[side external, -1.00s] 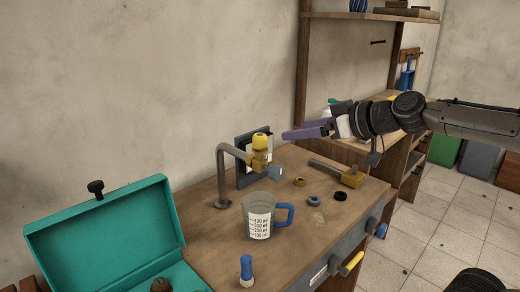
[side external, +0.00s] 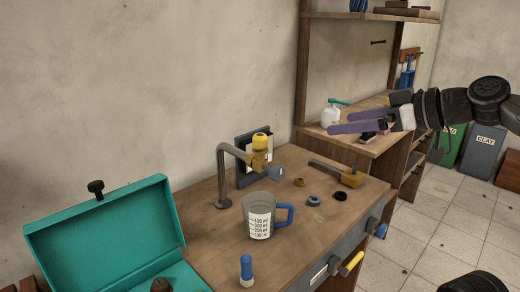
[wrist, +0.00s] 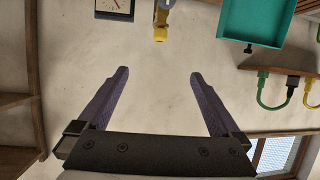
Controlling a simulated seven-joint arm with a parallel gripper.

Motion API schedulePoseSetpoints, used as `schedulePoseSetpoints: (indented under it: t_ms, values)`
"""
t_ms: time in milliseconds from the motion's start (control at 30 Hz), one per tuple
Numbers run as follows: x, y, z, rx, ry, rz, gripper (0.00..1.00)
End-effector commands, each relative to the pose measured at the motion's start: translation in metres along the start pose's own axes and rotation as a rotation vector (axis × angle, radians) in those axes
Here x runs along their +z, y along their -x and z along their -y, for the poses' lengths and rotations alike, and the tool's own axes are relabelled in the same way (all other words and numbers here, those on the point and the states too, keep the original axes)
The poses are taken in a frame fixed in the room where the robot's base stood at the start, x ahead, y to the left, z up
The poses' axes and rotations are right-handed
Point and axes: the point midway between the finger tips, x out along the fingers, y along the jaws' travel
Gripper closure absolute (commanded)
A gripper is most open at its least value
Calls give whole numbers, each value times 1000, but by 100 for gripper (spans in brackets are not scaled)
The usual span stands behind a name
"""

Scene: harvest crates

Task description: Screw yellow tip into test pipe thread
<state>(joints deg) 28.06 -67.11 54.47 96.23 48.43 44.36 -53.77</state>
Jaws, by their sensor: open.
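A bent grey test pipe (side external: 221,175) stands on the workbench. At its end is a yellow fitting (side external: 258,160) with a rounded yellow top (side external: 260,141) and a grey-blue round piece (side external: 275,172) at its lower right. The wrist view shows a yellow end (wrist: 160,34) of this assembly at the top centre. I cannot tell which yellow part is the tip, and no thread can be made out. My gripper (side external: 333,122), with purple fingers, is open and empty in the air, right of the pipe and higher. Both fingers also show in the wrist view (wrist: 160,73).
A measuring cup (side external: 259,218) with a blue handle stands before the pipe. A hammer-like tool (side external: 350,178) and several small rings lie to its right. An open teal case (side external: 105,237) is at the left. A dark-framed gauge (side external: 243,180) stands behind the pipe.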

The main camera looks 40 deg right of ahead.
Motion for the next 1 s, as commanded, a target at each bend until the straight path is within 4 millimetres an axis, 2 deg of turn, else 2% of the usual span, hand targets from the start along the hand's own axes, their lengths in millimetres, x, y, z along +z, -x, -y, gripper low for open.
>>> schedulePoseSetpoints:
  t_ms: [300,333,433,533,733,1000]
  values:
    - [0,23,-1,3,-1,0,0]
    - [0,24,-1,2,-1,0,2]
    - [1,26,2,-8,-5,5,18]
    - [6,28,9,-40,0,38,18]
    - [-26,56,26,-99,113,120,18]
    - [-68,68,21,-177,217,266,18]
